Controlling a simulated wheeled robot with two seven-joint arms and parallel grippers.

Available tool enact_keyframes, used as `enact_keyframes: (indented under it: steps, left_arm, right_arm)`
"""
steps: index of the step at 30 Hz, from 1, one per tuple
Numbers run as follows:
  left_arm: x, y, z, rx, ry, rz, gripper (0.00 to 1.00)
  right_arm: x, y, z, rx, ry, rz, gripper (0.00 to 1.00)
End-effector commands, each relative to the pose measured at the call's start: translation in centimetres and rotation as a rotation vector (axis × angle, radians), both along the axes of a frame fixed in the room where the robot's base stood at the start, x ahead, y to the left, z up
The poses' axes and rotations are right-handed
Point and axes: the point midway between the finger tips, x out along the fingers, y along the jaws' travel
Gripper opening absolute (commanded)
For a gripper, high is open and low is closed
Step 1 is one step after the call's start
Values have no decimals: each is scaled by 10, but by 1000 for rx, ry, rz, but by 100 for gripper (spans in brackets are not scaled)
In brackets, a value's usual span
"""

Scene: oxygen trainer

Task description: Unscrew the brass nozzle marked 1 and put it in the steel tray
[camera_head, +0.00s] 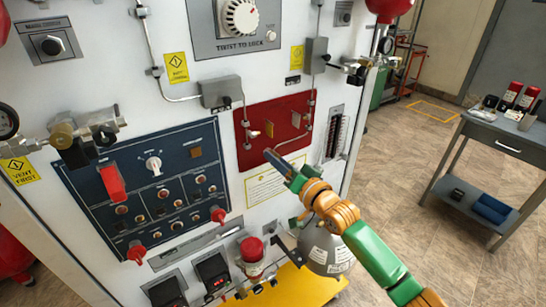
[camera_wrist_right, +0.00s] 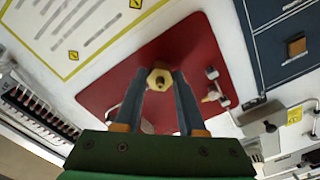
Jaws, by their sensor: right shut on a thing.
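My right gripper (camera_head: 273,158) reaches in from the lower right to the lower edge of the red panel (camera_head: 262,118) on the white cabinet. In the right wrist view its two grey fingers (camera_wrist_right: 158,84) are shut on a brass hex nozzle (camera_wrist_right: 157,82), seen against the red panel. I cannot tell whether the nozzle is still attached to the panel, and no number is readable on it. In the head view the fingers hide it. My left gripper is not in view. I cannot clearly make out a steel tray.
A blue control panel (camera_head: 145,190) with red handles lies left of the red panel. A grey conduit box (camera_head: 220,92) is above. A ledge with a red-capped part (camera_head: 251,250) is below. A grey cart (camera_head: 490,128) with red cylinders stands at right, past open floor.

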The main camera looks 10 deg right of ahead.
Motion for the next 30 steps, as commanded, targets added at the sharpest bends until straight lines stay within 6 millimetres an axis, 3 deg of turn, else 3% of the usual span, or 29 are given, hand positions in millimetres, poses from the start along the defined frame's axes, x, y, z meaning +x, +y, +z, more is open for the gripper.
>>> enact_keyframes:
  steps: [1,4,13,18,24,30]
  left_arm:
    - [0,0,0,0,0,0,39]
    - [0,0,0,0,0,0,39]
    - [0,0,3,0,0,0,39]
    - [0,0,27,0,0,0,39]
    - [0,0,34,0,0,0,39]
    - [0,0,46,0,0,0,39]
  right_arm:
    - [0,0,-2,-1,5,0,45]
    - [0,0,-2,1,4,0,69]
    - [-2,-1,1,2,4,0,69]
    - [-23,-8,5,2,6,0,69]
    - [-36,-13,1,5,4,0,69]
    - [-36,-13,2,269,99,-1,69]
